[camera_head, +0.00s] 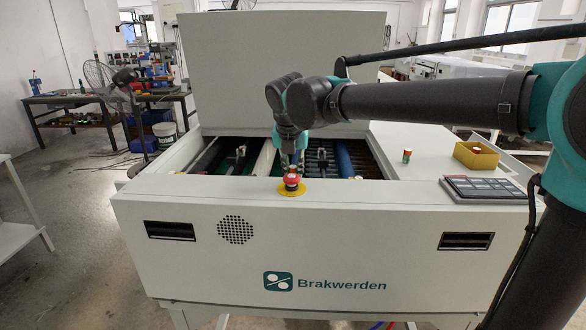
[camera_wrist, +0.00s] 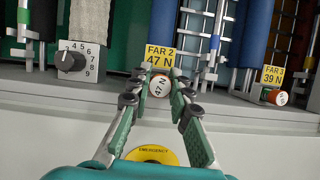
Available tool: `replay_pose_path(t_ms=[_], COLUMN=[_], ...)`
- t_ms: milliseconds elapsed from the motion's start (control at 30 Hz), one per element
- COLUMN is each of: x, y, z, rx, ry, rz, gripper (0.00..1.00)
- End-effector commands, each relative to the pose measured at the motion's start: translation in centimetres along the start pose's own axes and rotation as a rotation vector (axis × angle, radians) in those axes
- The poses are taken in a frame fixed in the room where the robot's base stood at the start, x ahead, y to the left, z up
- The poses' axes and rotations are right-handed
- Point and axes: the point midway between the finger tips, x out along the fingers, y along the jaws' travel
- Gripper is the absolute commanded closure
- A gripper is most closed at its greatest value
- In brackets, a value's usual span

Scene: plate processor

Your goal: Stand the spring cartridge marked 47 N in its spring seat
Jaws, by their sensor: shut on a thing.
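The spring cartridge marked 47 N (camera_wrist: 160,87) shows its round white end cap between my fingertips in the wrist view. My gripper (camera_wrist: 157,93) is shut on it. The cartridge is directly in front of the yellow label FAR 2 47 N (camera_wrist: 161,59) at the machine's inner front edge. Its lower part and the spring seat under it are hidden, so I cannot tell whether it touches the seat. In the head view my gripper (camera_head: 291,160) is over the machine's front rim, just behind the red emergency button.
The emergency button's yellow ring (camera_wrist: 152,155) lies below my gripper. A numbered dial (camera_wrist: 72,61) is to the left. An orange cartridge (camera_wrist: 275,96) sits by the FAR 3 39 N label (camera_wrist: 272,75). Another cartridge (camera_head: 406,156) and a yellow bin (camera_head: 476,155) stand on the right deck.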

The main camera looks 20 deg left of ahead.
Motion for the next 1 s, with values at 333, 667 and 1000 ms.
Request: replay_pose_path(t_ms=[333,667,1000], x=[0.0,0.5,1.0], y=[0.0,0.0,0.0], z=[0.0,-0.2,-0.4], rx=[0.0,0.0,0.0], ry=[0.0,0.0,0.0], rz=[0.0,0.0,0.0], gripper=[1.0,1.0,1.0])
